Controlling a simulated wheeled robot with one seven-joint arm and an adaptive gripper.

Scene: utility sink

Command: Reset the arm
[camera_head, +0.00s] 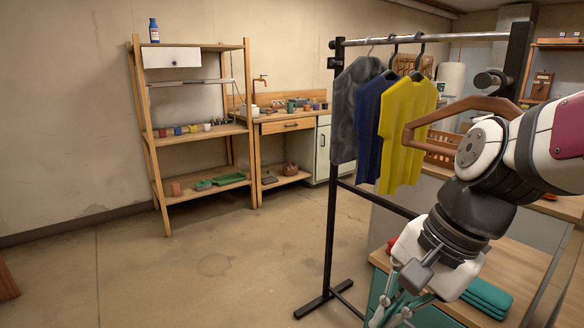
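My arm comes in from the right edge and bends down to the lower middle right.
A black-legged clothes rack (329,225) with grey, navy and yellow shirts (404,125) stands beside my arm. Folded teal cloth (488,296) lies right of my gripper. A brown curved bar (440,108) shows by my arm. A wooden shelf (205,135) stands left; open floor (215,270) lies before it.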

